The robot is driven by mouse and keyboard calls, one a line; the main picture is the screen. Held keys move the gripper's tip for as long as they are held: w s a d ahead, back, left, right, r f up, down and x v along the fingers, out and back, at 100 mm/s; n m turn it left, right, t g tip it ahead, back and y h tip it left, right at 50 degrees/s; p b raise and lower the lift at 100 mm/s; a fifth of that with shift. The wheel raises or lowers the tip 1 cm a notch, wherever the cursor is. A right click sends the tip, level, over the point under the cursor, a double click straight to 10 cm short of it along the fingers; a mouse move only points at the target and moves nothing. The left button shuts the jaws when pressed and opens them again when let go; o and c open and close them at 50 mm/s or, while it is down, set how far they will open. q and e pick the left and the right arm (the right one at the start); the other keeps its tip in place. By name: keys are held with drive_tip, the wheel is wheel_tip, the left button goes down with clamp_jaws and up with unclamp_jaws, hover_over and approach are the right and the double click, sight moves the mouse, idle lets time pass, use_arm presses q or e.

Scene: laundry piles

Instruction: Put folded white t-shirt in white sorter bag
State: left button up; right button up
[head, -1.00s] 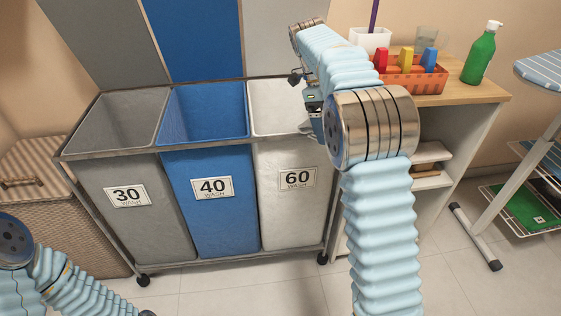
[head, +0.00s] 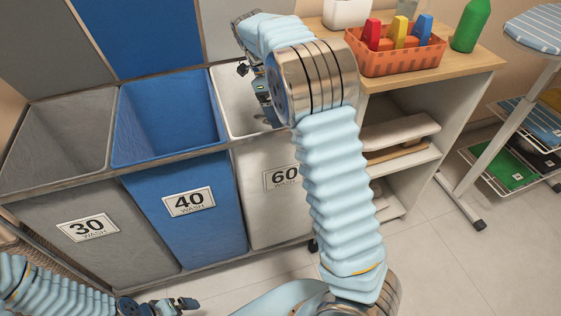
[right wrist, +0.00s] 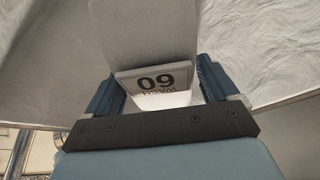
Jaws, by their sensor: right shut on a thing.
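The white sorter bag (head: 240,150), labelled 60 WASH, is the rightmost of three bags. My right gripper (head: 268,108) is at its open mouth, partly hidden by my arm. The upside-down 60 label (right wrist: 158,80) shows there too, with pale crinkled cloth around. My left gripper (head: 178,305) is low at the bottom edge, away from the bags; its jaws are unclear.
The blue bag (head: 190,222) and grey bag (head: 125,240) stand left of the white one in a metal frame. At right a wooden-topped shelf (head: 465,68) holds an orange basket (head: 395,62) and a green bottle (head: 470,25). The tiled floor (head: 430,265) at front right is clear.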

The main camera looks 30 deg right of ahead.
wheel_tip(320, 180, down, 20)
drive_tip(key=shift+r+b, duration=0.1)
drive_tip(key=shift+b, duration=0.5)
drive_tip(key=shift+f+b, duration=0.35)
drive_tip(key=shift+f, duration=0.3)
drive_tip(key=o, duration=1)
drive_tip(key=shift+r, duration=0.2)
drive_tip(key=p+v, duration=0.1)
drive_tip(key=v, duration=1.1)
drive_tip(key=shift+a+r, duration=0.15)
drive_tip(key=shift+r, duration=0.25)
